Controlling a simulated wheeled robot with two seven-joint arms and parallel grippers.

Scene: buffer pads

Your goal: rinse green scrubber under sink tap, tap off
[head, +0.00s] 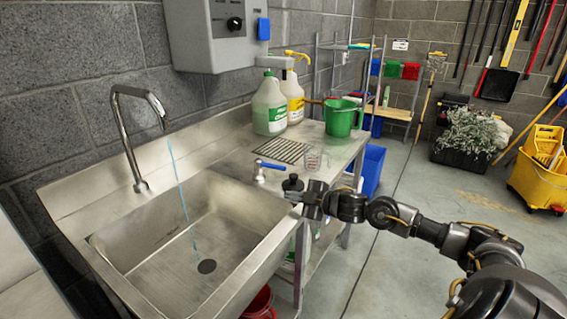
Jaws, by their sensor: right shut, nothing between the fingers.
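The steel tap (128,140) arches over the sink (165,245), and a thin blue stream of water (181,195) falls from its spout towards the drain. A small valve with a blue lever (271,165) stands on the counter at the sink's right. My right gripper (291,184) is shut and empty, just to the right of and nearer than the blue lever; I cannot tell whether they touch. My left gripper is not in view. I cannot make out a green scrubber anywhere.
A red bucket (260,303) is below. Floor at right is open; a yellow mop bucket (538,180) stands beyond.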

